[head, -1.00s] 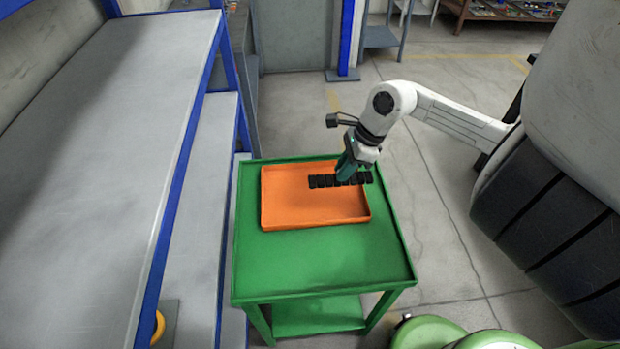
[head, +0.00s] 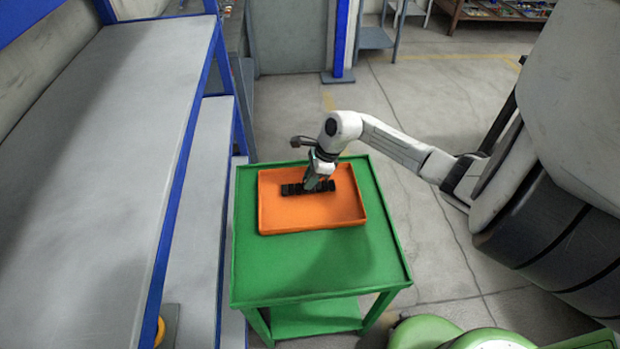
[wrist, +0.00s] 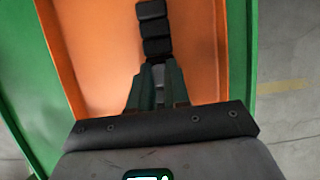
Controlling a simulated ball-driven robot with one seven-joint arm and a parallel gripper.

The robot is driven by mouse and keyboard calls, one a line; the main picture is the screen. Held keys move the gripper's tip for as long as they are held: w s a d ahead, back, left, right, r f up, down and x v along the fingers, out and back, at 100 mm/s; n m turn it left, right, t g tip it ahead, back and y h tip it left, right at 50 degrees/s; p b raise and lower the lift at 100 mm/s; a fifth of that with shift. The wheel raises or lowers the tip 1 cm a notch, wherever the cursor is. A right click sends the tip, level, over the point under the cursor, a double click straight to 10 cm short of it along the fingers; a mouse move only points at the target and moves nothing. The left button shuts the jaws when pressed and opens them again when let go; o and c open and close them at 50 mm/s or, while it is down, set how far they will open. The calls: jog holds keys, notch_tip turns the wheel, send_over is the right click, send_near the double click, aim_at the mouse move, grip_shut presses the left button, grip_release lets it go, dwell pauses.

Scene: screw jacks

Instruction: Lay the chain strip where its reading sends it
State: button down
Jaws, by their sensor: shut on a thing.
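The chain strip (head: 293,189) is a row of black links. In the head view it lies across the upper part of the orange tray (head: 310,222), within its rim. My gripper (head: 314,186) points down into the tray and is shut on the strip near its middle. In the wrist view some black links (wrist: 154,30) stretch ahead from between my gripper's fingers (wrist: 158,88). The rest of the strip is hidden behind the gripper there. I cannot tell whether the strip touches the tray floor.
The tray stands on a green table (head: 320,268) with a raised rim. The table's front part is bare. A grey shelf rack (head: 110,120) with blue posts stands close on the left. Open floor (head: 440,250) lies to the right.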

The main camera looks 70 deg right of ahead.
jog(key=shift+f, duration=0.15)
jog(key=c, duration=1.6)
grip_release()
jog(key=shift+f, duration=0.15)
jog(key=o, duration=0.5)
